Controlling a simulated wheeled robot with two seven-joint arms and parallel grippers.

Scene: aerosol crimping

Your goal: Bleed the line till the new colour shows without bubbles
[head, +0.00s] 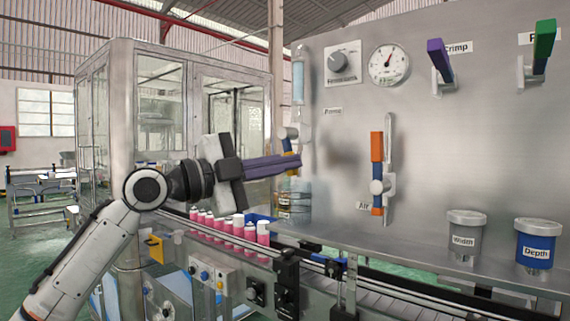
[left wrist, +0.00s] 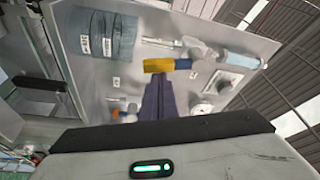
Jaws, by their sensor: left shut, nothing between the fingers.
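My left gripper (head: 299,160) is shut and empty, its dark purple fingers together at the wall panel. In the left wrist view its fingertips (left wrist: 158,80) end right at the yellow part of a yellow and blue valve handle (left wrist: 158,66); I cannot tell whether they touch it. Bubbles are too small to tell. My right gripper is not in view.
The panel carries a knob (head: 339,63), a gauge (head: 389,65), purple (head: 440,58) and green (head: 544,45) levers, and an orange Air lever (head: 377,146). Pink cans (head: 226,227) stand on the conveyor below my arm. Width (head: 466,232) and Depth (head: 538,243) cups stand at right.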

